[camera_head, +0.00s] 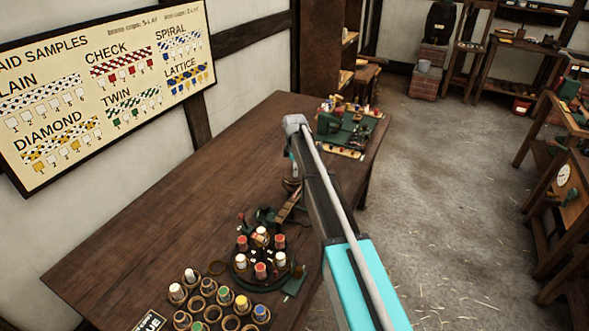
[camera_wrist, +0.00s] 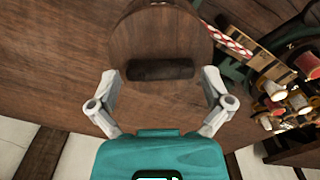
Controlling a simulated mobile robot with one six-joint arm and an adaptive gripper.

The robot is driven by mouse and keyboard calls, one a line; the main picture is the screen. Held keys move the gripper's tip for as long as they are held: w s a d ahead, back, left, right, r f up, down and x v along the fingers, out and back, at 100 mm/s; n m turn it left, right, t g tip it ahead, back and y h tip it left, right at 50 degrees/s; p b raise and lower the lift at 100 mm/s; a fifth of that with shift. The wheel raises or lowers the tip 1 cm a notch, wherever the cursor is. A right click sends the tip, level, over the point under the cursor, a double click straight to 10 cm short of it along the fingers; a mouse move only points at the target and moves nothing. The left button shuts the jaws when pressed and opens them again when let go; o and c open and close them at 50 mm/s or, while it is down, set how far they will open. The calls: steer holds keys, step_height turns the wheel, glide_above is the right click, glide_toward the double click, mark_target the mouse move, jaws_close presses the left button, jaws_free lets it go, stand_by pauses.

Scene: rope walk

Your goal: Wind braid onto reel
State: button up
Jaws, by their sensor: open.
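In the wrist view a round wooden reel disc (camera_wrist: 165,32) with a dark cylindrical handle (camera_wrist: 160,71) lies ahead of my gripper (camera_wrist: 160,82). My gripper is open, with one finger on each side of the handle; I cannot tell whether they touch it. A red-and-white braid (camera_wrist: 232,45) runs beside the disc toward the braiding machine (camera_wrist: 285,95). In the head view the braiding machine (camera_head: 262,262), with red and white bobbins, stands on the table. My arm hides most of the gripper and reel area there.
Several bobbins and ring holders (camera_head: 210,300) stand at the front of the wooden table (camera_head: 150,240). Another green machine (camera_head: 345,125) sits at its far end. A braid samples board (camera_head: 105,85) hangs on the wall. The floor right of the table is open.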

steer(key=shift+m, duration=0.4)
